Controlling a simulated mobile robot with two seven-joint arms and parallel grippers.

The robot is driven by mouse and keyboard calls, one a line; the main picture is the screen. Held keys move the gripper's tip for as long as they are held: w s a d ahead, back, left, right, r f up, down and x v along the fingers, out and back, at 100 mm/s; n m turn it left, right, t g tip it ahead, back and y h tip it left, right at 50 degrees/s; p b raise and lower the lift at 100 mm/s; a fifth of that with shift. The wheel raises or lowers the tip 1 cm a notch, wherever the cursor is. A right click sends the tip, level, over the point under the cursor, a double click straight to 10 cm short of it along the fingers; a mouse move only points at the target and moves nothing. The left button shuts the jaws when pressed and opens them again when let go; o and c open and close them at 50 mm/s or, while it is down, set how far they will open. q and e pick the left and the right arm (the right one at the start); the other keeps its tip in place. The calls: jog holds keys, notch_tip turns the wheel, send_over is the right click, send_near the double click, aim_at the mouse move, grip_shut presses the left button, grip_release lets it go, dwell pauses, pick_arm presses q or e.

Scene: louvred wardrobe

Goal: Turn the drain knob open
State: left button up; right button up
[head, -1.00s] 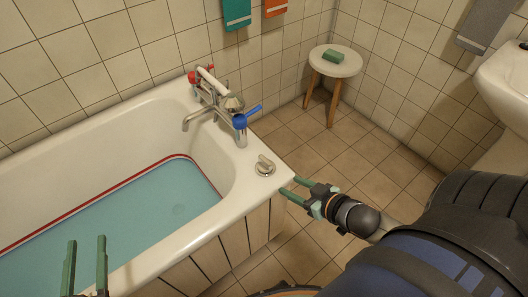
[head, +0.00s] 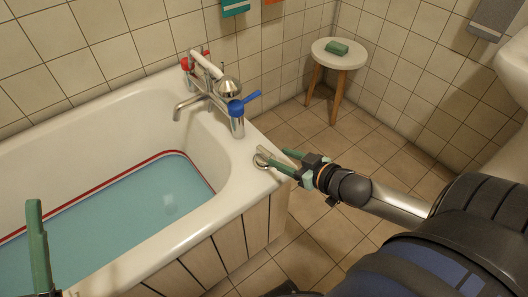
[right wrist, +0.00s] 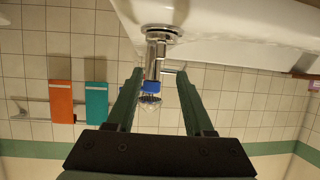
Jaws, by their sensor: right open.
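My right gripper (head: 277,156) is open, with green fingers at the rim corner. One fingertip overlaps the knob's plate in the head view; I cannot tell whether it touches. In the right wrist view, which looks upside down, chrome fittings and a blue band show between the open fingers (right wrist: 158,90); I cannot surely pick out the knob there. A green finger of my left gripper (head: 38,245) shows at lower left; its opening is unclear.
The mixer tap (head: 211,90) with red and blue handles stands on the rim behind the knob. Blue-green water (head: 120,215) fills part of the tub. A stool (head: 340,57) with green soap (head: 337,48) stands at the wall. Tiled floor (head: 390,140) is clear beyond my right arm.

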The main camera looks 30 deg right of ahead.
aim_at(265, 151)
jog(key=b+x, duration=0.1)
jog(key=x, duration=0.1)
jog(key=shift+w+f, duration=0.2)
jog(key=shift+w, duration=0.1)
jog(key=b+x, duration=0.1)
jog(key=x, duration=0.3)
pick_arm(q)
jog(key=shift+s+d+f+m+g+h+b, duration=0.15)
jog(key=shift+s+f+m+h+b, duration=0.1)
jog(key=shift+s+m+h, duration=0.25)
jog(key=shift+s+d+f+m+g+h+b, duration=0.15)
jog(key=shift+s+f+m+h, duration=0.1)
jog(key=shift+h, duration=0.45)
pick_arm(e)
jog(key=shift+w+a+f, duration=0.1)
jog(key=shift+w+f, duration=0.1)
jog(key=shift+w, duration=0.35)
grip_shut()
